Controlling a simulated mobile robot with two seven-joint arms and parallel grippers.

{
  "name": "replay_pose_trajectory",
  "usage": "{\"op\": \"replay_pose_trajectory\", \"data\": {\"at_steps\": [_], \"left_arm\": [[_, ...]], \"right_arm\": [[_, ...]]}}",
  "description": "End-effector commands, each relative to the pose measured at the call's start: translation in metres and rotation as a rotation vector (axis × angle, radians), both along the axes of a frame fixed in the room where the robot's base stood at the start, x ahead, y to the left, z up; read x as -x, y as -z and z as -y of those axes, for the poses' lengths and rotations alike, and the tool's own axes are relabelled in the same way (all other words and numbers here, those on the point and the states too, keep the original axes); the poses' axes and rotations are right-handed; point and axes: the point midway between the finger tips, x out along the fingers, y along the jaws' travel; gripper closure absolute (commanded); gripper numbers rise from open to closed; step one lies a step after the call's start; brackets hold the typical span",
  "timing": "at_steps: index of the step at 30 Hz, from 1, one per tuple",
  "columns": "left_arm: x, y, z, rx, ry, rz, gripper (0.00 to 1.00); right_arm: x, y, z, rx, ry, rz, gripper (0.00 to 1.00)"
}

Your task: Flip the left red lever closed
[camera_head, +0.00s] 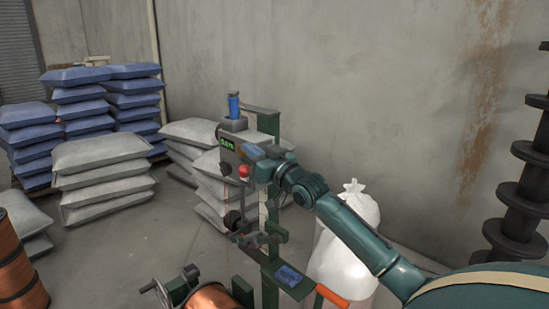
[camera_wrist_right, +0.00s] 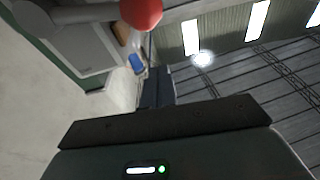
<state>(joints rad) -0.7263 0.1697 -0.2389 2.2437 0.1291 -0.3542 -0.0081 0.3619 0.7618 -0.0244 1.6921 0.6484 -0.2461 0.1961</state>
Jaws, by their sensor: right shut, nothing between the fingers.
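The machine (camera_head: 232,145) has a grey box with a green-lit display on a green frame. A red ball knob (camera_head: 244,170) shows at its front, just left of my right gripper (camera_head: 260,162). In the right wrist view a red ball (camera_wrist_right: 142,12) sits on the end of a grey arm (camera_wrist_right: 75,14) at the top edge. The dark fingers of my right gripper (camera_wrist_right: 157,85) are shut and empty below that ball, apart from it in the picture. The gripper hides part of the machine. My left gripper is not in view.
A copper spool (camera_head: 212,298) sits below the machine. An orange-red handle (camera_head: 332,296) sticks out at its lower right. A white sack (camera_head: 345,240) stands behind my right arm. Grey bags (camera_head: 100,165) and blue bags (camera_head: 80,93) are stacked at left. Open floor lies between.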

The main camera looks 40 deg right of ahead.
Motion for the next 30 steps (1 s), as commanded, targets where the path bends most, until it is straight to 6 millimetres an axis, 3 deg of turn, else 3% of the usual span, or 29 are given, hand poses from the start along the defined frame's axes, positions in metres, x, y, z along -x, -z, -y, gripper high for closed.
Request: {"op": "replay_pose_trajectory", "data": {"at_steps": [1, 13, 19, 30], "left_arm": [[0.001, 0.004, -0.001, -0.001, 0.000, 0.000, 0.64], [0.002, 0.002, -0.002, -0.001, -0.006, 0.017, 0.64], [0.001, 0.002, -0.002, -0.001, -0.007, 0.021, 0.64], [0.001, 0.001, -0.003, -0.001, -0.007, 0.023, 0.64]], "right_arm": [[0.011, 0.011, -0.001, 0.002, -0.002, -0.010, 1.00], [0.073, 0.021, 0.004, 0.002, -0.001, -0.008, 1.00], [0.084, 0.021, 0.005, 0.002, -0.001, -0.005, 1.00], [0.084, 0.021, 0.005, 0.002, -0.001, -0.005, 1.00]]}}
